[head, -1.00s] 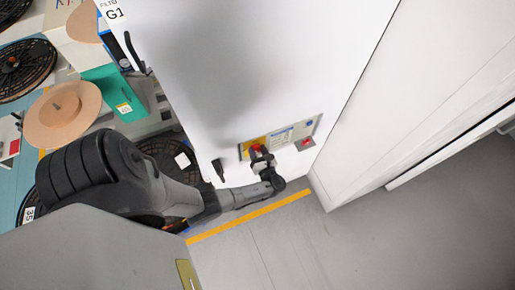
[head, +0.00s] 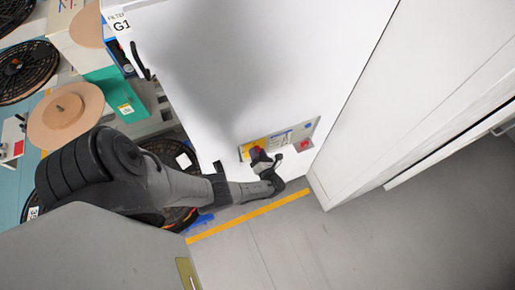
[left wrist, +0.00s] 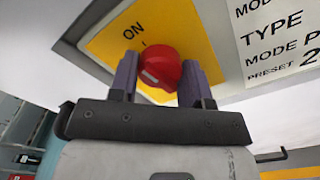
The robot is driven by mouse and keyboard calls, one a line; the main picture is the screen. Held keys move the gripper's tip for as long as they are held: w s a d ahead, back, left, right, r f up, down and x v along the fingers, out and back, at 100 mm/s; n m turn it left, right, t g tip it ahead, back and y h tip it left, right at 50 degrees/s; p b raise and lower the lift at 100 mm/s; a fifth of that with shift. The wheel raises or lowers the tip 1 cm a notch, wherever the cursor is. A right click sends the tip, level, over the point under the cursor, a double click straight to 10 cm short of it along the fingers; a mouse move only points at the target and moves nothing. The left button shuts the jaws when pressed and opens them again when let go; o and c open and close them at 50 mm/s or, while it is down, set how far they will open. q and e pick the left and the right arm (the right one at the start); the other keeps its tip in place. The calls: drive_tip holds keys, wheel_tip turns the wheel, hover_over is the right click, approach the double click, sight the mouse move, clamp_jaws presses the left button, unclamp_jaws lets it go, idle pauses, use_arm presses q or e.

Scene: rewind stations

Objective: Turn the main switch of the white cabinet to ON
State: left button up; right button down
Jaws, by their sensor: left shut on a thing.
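The main switch is a red knob (left wrist: 160,68) on a yellow plate (left wrist: 112,45), with "ON" and a short tick printed above and left of it in the left wrist view. A pale mark shows on the knob's lower left side, away from the tick. My left gripper (left wrist: 161,78) is shut on the knob, one purple finger on each side. In the head view the gripper (head: 259,156) reaches the panel low on the white cabinet (head: 290,60) and partly covers the red knob (head: 256,150). My right gripper is not in view.
A red button (head: 305,144) sits right of the switch on the same panel (head: 313,127). A white wall or cabinet side (head: 410,90) stands to the right. A black door handle (head: 139,60) is at upper left. Grey floor with a yellow line (head: 250,215) is clear below.

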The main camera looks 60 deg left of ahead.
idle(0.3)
use_arm(q)
drive_tip(key=o, duration=0.9)
drive_tip(key=d, duration=0.9)
drive_tip(key=d+b, duration=0.1)
drive_tip(key=d, duration=0.3)
drive_tip(key=shift+s+d, duration=0.4)
